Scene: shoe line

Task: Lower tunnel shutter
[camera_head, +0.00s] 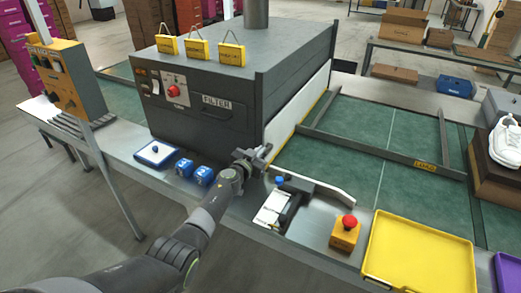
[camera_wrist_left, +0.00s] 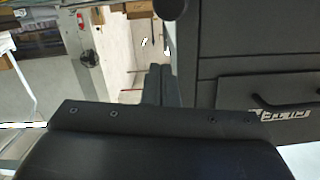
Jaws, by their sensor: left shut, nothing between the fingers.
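The grey tunnel (camera_head: 225,75) stands over the green belt, with a FILTER drawer on its front. A white shutter panel (camera_head: 298,105) with a yellow lower edge covers its right end; that edge looks close to the belt, but I cannot tell whether it touches. My left gripper (camera_head: 262,154) is shut and empty, just in front of the tunnel's lower right corner, near the panel's near end. In the left wrist view, its closed fingers (camera_wrist_left: 157,85) show beside the tunnel front (camera_wrist_left: 240,60) with the drawer handle. My right gripper is not in view.
A control pedestal (camera_head: 65,80) stands far left.

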